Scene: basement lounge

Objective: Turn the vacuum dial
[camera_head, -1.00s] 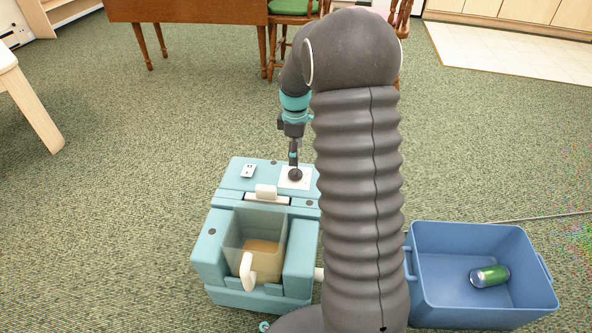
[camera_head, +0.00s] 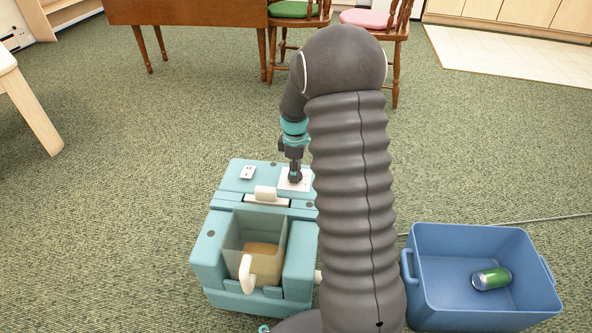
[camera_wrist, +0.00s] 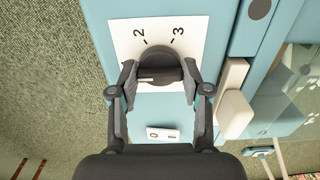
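The vacuum (camera_head: 212,245) is a light-blue boxy machine on the carpet, with a clear tank at its front. Its dial (camera_wrist: 158,59) is a dark round knob with a raised bar, on a white plate (camera_wrist: 120,40). The marks 2 and 3 show beyond the dial; the plate's other marks are hidden. My gripper (camera_wrist: 159,77) is at the dial, one finger on each side, partly closed to about the knob's width, and it looks shut on it. In the head view my gripper (camera_head: 295,177) reaches down onto the plate from above.
A small white switch plate (camera_head: 248,172) and a cream latch (camera_head: 265,193) are near the dial. A blue bin (camera_head: 430,290) with a green can (camera_head: 491,278) stands at the right. A wooden table (camera_head: 185,12) and chairs are behind.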

